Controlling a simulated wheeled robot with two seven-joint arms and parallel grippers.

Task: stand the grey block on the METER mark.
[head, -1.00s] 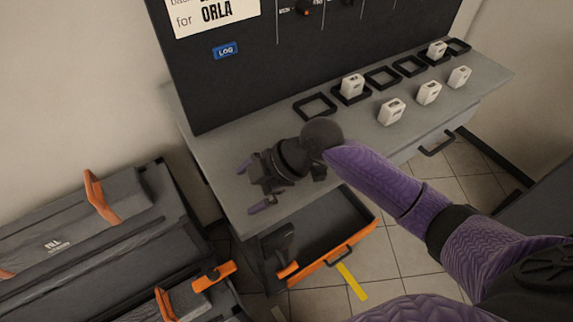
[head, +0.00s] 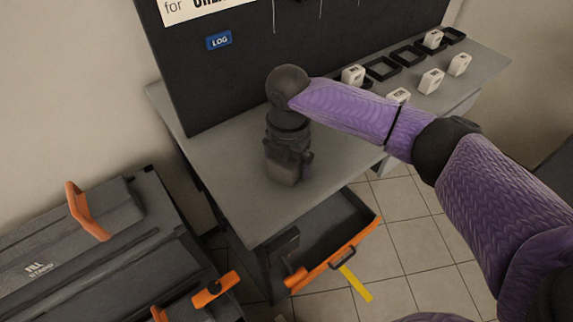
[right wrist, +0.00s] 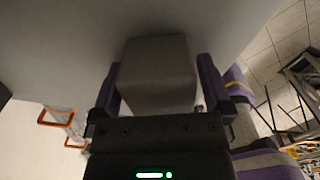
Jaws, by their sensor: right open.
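In the right wrist view, the grey block (right wrist: 157,80) stands between the two purple-sided fingers of my right gripper (right wrist: 159,70). The fingers are open, with a narrow gap to the block at their tips. In the head view my right gripper (head: 288,158) is low over the left part of the grey bench top (head: 228,165), pointing down. A grey boxy shape shows at its lower end, but I cannot tell block from gripper there. I cannot make out a METER mark. My left gripper is not in view.
Several white labelled blocks (head: 431,80) and black square frames (head: 408,55) line the bench's right part. A dark panel (head: 215,85) stands behind. An orange-fronted drawer (head: 335,255) is open below the bench front. Cases with orange handles (head: 85,212) stand at lower left.

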